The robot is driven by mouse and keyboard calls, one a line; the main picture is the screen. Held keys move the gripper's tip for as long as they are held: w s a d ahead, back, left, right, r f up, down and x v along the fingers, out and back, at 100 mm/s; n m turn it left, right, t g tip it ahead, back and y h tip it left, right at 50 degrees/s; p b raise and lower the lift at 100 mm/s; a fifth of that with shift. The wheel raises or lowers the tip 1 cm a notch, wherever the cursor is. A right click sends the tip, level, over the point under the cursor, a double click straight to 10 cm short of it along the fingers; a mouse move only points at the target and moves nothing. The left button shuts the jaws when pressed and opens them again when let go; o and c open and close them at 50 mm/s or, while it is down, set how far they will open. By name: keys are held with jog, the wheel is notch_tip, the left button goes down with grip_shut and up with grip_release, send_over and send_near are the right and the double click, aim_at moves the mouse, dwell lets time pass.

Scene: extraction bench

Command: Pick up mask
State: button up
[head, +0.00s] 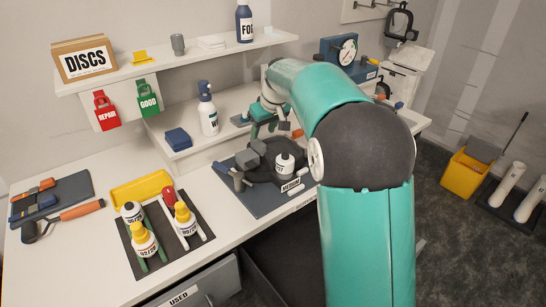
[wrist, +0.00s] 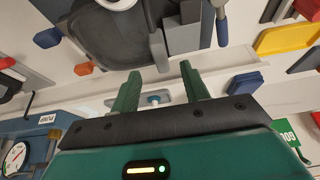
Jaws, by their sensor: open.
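Two dark things could be the mask, and I cannot tell which. A dark rounded piece with grey straps or blocks (head: 262,163) lies on a blue mat at mid bench; what seems to be its dark part also shows at the top of the wrist view (wrist: 136,36). A black-framed, visor-like thing (head: 400,24) hangs at the upper right. My gripper (head: 262,126) is above the bench, just behind the dark piece in the head view. Its green fingers stand apart in the wrist view (wrist: 161,84), with nothing held between them.
A spray bottle (head: 208,112) and blue block (head: 178,138) sit on the low shelf. A dial gauge (head: 346,52) is behind. A yellow tray (head: 141,190) and several small bottles are at left.

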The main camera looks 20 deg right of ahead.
aim_at(260, 142)
jog(key=x, duration=0.6)
jog(key=shift+f, duration=0.1)
grip_shut()
